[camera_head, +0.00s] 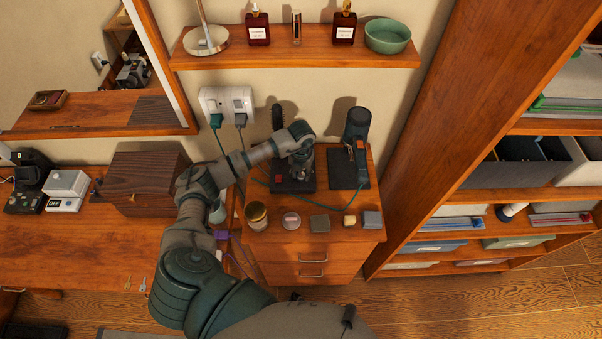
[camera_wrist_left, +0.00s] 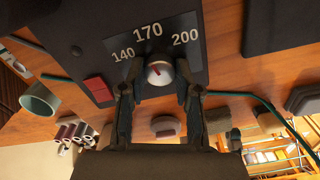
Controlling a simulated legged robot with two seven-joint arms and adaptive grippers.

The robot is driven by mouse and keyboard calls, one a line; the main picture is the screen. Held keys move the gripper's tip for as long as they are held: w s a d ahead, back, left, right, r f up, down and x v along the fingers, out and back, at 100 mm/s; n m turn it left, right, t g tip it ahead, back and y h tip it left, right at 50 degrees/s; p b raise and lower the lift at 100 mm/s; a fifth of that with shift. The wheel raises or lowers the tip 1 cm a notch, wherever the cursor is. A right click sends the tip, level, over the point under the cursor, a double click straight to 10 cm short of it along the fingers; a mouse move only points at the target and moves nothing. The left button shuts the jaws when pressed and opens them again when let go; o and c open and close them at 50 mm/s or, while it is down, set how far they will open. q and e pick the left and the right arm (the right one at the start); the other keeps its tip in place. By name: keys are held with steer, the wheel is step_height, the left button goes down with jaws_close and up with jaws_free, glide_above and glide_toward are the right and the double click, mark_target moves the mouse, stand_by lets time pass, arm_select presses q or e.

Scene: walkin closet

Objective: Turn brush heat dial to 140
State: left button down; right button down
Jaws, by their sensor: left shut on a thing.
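The brush heat dial (camera_wrist_left: 159,73) is a small round pale knob with a red mark, on a dark base under the printed numbers 140, 170 and 200. The red mark leans up and left, roughly between 140 and 170; its exact setting is hard to tell. My left gripper (camera_wrist_left: 159,92) has its fingers on both sides of the dial and is shut on it. In the head view, my left gripper (camera_head: 300,168) is over the dark base (camera_head: 281,183) on the small cabinet and hides the dial. A red switch (camera_wrist_left: 99,89) is left of the dial. My right gripper is not seen.
A second dark stand with a dryer-like tool (camera_head: 356,135) is to the right. Several small jars and blocks line the front, including a gold-lidded jar (camera_head: 256,214). A teal cable (camera_head: 325,211) crosses the cabinet top. A shelf (camera_head: 295,56) hangs above; a wooden box (camera_head: 146,183) is left.

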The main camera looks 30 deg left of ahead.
arm_select(q)
steer(key=n, duration=0.4)
steer(key=shift+w+a+r, duration=0.1)
steer(key=shift+w+r, duration=0.15)
steer(key=shift+n+p, duration=0.35)
steer(key=shift+n, duration=0.95)
steer(key=c, duration=1.1)
jaws_free()
steer(key=o, duration=0.3)
steer(key=shift+f, duration=0.2)
